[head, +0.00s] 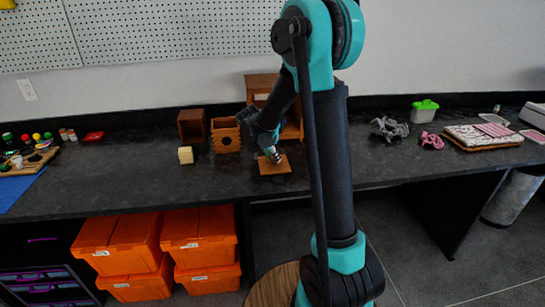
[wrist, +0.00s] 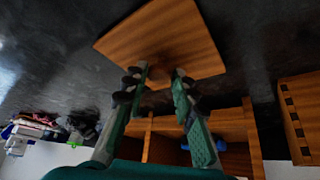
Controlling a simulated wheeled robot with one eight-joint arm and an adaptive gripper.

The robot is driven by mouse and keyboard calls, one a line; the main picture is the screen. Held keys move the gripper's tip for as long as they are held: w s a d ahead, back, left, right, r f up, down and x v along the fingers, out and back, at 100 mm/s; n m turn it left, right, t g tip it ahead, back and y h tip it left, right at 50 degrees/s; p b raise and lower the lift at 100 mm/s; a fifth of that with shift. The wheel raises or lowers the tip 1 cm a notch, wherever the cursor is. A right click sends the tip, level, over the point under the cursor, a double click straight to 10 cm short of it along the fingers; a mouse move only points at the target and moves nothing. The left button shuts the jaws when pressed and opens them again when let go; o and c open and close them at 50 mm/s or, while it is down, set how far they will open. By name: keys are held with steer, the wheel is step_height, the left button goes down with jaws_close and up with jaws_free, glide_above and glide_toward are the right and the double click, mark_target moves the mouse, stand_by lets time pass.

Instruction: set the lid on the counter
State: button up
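The lid is a flat, square wooden plate (head: 276,168) that appears to lie flat on the dark counter (head: 345,165), near its front edge in the middle. My gripper (head: 271,155) is right above the lid's back part, pointing down. In the wrist view the lid (wrist: 165,38) fills the top middle, and my gripper's two fingers (wrist: 161,76) stand apart over its near part. The fingers look open, with no clear grip on anything. A darker brown patch shows between them; I cannot tell whether it is a knob or shadow.
A wooden box with an opening (head: 225,136), a darker wooden box (head: 191,125) and a pale block (head: 185,155) stand left of the lid. A wooden cabinet (head: 262,84) stands behind my gripper. Grey (head: 389,128) and pink (head: 432,140) objects lie right. Orange bins (head: 120,245) are below.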

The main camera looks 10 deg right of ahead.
steer(key=o, duration=0.3)
steer(key=v, duration=1.2)
steer(key=s+d+f+n+y, duration=0.1)
steer(key=s+d+f+n, duration=0.2)
steer(key=s, duration=0.5)
steer(key=s+d+f+n+y, duration=0.2)
steer(key=s+f, duration=0.3)
steer(key=s, duration=0.4)
steer(key=s+d+f+n+y, duration=0.1)
steer(key=s+d+f+n, duration=0.2)
steer(key=s, duration=0.6)
steer(key=shift+s+d+f+n, duration=0.25)
steer(key=shift+d+f+n, duration=0.15)
steer(key=shift+f+n, duration=0.25)
